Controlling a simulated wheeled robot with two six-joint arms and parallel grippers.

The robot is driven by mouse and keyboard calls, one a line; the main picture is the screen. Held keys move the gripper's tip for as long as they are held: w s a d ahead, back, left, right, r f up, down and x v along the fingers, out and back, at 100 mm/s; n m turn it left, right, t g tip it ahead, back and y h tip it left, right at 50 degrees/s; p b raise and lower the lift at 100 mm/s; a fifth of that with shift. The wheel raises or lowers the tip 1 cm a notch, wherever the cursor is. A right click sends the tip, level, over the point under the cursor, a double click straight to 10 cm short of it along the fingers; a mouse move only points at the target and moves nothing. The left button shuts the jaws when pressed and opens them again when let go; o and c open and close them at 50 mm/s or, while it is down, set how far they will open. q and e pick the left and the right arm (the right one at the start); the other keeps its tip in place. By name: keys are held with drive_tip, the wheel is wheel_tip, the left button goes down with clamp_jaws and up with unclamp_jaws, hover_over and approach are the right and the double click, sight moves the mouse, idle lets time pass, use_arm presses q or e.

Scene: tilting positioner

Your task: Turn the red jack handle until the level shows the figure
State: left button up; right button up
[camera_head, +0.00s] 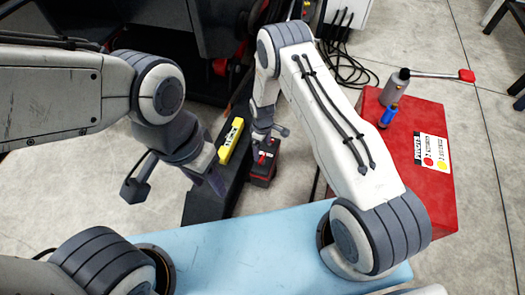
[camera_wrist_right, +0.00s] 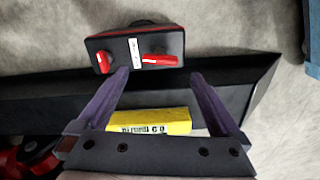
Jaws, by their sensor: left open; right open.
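A black and red box (camera_head: 262,170) stands beside a long black beam. My left gripper (camera_head: 214,178) is open near the beam's left side.
A red table (camera_head: 436,205) at the right holds a grey cylinder (camera_head: 395,92) with a red-tipped lever, a blue bottle (camera_head: 388,117) and a printed card (camera_head: 433,150). A light blue surface (camera_head: 240,245) lies in front. Dark machinery and cables fill the back.

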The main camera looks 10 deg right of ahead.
sight(263, 157)
wheel_tip(263, 157, up, 4)
drive_tip(key=shift+p, duration=0.45)
